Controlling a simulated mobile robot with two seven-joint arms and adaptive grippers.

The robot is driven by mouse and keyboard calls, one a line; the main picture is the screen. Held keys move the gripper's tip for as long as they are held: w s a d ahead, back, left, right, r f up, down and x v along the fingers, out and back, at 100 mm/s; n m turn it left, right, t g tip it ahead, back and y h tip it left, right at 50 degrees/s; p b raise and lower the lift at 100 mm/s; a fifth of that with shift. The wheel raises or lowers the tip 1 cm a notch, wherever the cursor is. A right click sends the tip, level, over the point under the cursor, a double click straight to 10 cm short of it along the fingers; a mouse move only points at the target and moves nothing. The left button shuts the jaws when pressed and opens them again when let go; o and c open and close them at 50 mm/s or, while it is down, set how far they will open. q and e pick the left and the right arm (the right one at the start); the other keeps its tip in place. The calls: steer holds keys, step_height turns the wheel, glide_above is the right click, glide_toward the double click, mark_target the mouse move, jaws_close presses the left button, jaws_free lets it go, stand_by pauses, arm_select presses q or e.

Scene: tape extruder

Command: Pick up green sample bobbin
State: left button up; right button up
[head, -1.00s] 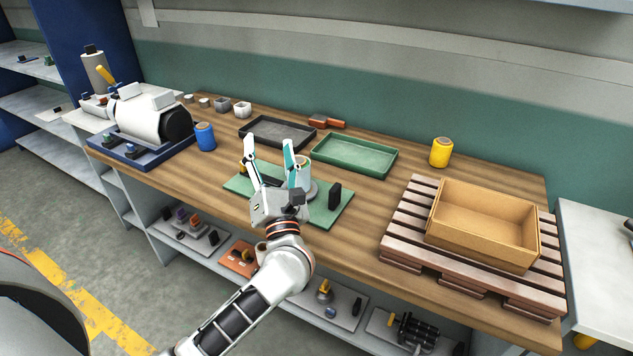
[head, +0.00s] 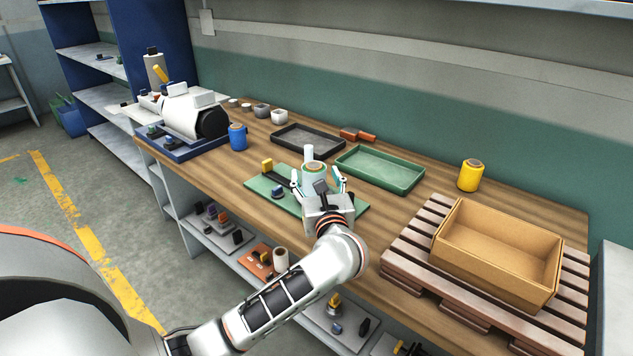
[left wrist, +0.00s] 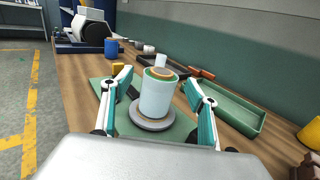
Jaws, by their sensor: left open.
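The sample bobbin (head: 313,174) is a pale, slightly greenish cylinder with a green rim and a tan core. It stands upright on a grey disc (left wrist: 152,122) on the green board (head: 258,184). My left gripper (head: 317,184) is open at the bobbin's near side. In the left wrist view, the bobbin (left wrist: 156,97) stands between the two fingers of the left gripper (left wrist: 157,79), with a visible gap on each side. The gripper hides part of the bobbin and board in the head view. My right gripper is not in view.
A green tray (head: 380,168) and a dark tray (head: 307,139) lie behind the board. A blue spool (head: 238,137) stands left and a yellow spool (head: 471,175) right. A cardboard box (head: 497,252) sits on a slatted pallet (head: 405,250) at the right.

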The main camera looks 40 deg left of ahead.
mark_target(314, 164)
arm_select(q)
steer(key=shift+w+a, duration=0.35)
steer(key=w+a, duration=0.1)
steer(key=w+a+f, duration=0.1)
steer(key=w, duration=0.1)
steer(key=shift+w+a+b, duration=0.1)
steer(key=shift+a+b, duration=0.25)
steer(key=shift+w+a, duration=0.2)
steer(key=shift+c, duration=0.4)
steer(key=shift+r, duration=0.1)
steer(key=c, duration=1.3)
steer(key=shift+c, duration=0.2)
steer(key=shift+r, duration=0.1)
